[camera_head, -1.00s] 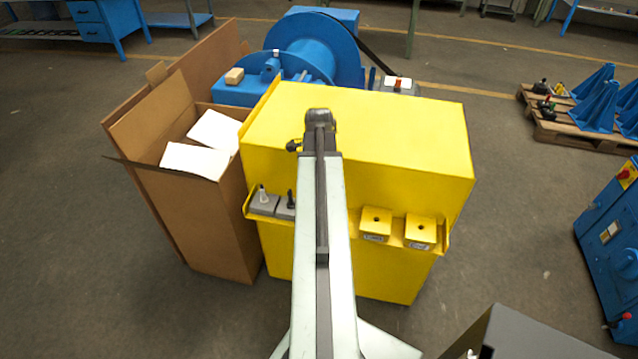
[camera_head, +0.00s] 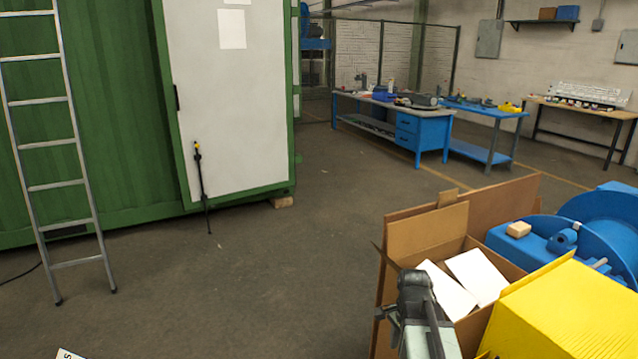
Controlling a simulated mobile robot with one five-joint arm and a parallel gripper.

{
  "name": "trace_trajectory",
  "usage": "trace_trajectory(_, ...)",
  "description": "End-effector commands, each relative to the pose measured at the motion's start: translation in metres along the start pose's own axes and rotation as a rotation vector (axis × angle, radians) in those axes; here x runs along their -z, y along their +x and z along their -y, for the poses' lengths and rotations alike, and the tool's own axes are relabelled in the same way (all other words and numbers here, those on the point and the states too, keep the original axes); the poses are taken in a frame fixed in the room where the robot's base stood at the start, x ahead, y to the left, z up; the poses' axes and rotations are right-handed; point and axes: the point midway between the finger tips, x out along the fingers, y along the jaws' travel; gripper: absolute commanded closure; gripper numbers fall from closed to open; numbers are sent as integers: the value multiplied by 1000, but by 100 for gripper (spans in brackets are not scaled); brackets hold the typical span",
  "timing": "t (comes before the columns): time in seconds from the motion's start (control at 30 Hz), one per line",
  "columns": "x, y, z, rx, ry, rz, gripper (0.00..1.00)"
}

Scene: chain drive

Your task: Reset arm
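My arm (camera_head: 425,333) shows at the bottom, right of centre, as a pale bar with a dark strip along it. Its dark end (camera_head: 415,290) lies in front of the open cardboard box in this view. A small dark part sticks out on the left of that end. I cannot make out separate fingers, so I cannot tell whether my gripper is open or shut. No held object can be made out.
The cardboard box (camera_head: 425,238) holds white sheets (camera_head: 477,275). A yellow housing (camera_head: 560,315) and blue machine (camera_head: 590,225) stand right. A ladder (camera_head: 48,160) leans on a green container (camera_head: 110,120) at left. Blue workbenches (camera_head: 430,140) stand behind. The floor (camera_head: 250,290) left of the box is clear.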

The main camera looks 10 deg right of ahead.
Motion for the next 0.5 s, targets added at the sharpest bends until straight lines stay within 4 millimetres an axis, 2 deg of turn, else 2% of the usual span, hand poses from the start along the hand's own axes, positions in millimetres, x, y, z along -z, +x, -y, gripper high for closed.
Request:
trace_trajectory(0.03,-32,0,10,0,-121,0,50)
trace_trajectory(0.1,-69,0,21,0,-295,0,50)
trace_trajectory(0.2,-119,0,28,0,-576,0,50)
trace_trajectory(0.23,-130,0,29,0,-661,0,50)
trace_trajectory(0.3,-142,0,27,-1,-828,0,50)
trace_trajectory(0.5,-140,0,21,0,-1172,0,50)
